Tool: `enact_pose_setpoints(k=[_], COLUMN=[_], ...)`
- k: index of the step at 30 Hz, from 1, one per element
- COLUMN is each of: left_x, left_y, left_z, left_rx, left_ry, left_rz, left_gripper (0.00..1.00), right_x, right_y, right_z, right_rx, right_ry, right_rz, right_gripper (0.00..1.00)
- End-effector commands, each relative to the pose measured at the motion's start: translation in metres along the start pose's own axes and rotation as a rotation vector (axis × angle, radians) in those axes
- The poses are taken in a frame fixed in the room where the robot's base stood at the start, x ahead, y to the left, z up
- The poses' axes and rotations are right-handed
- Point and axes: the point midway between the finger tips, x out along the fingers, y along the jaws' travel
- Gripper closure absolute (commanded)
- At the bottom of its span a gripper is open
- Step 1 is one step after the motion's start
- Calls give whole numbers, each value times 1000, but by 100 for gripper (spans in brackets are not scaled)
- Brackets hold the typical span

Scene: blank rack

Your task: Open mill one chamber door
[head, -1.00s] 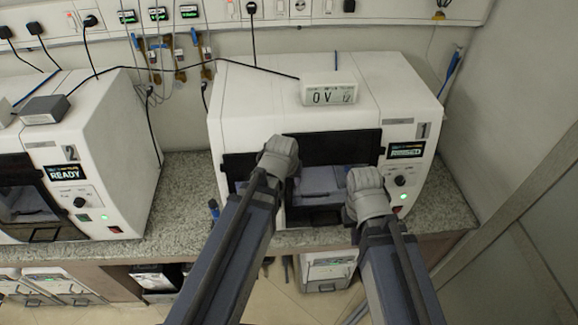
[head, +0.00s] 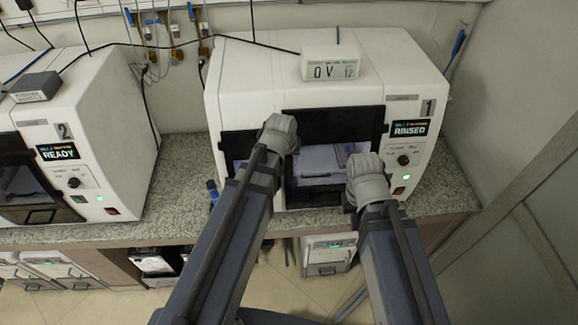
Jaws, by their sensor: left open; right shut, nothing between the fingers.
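Mill one (head: 250,85) is the white box machine marked 1, on the counter ahead. Its display (head: 409,128) reads RAISED. A dark door panel (head: 335,123) sits across the top of its front chamber, and the pale chamber interior (head: 315,160) shows below it. My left gripper (head: 279,133) is at the left side of the chamber front, open. My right gripper (head: 367,177) is at the lower right of the opening, shut and empty. The fingertips of both are hidden behind my wrists, so I cannot tell whether either touches the mill.
Mill two (head: 95,110), with a display reading READY, stands to the left. A small meter box (head: 331,63) sits on top of mill one. A blue-capped bottle (head: 212,190) stands on the speckled counter (head: 180,190) between the mills. A wall is close on the right.

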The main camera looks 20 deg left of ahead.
Motion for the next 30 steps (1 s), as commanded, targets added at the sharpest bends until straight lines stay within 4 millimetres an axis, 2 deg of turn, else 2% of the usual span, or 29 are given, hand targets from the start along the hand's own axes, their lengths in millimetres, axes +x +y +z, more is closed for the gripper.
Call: enact_pose_setpoints(k=[1, 4, 14, 26, 30], left_x=[12, 20, 20, 20, 20], left_y=[0, 0, 0, 0, 0], left_z=[1, 1, 0, 0, 0], left_rx=[0, 0, 0, 0, 0], left_ry=[0, 0, 0, 0, 0], left_rz=[0, 0, 0, 0, 0], left_gripper=[55, 55, 55, 99, 100], right_x=[12, 18, 19, 19, 19], right_y=[-1, -2, -2, -2, -2], right_z=[-1, -1, -1, -1, -1], right_rx=[1, 2, 2, 2, 2], right_ry=[0, 1, 1, 1, 1], right_rz=[0, 0, 0, 0, 0], right_gripper=[100, 100, 100, 100, 100])
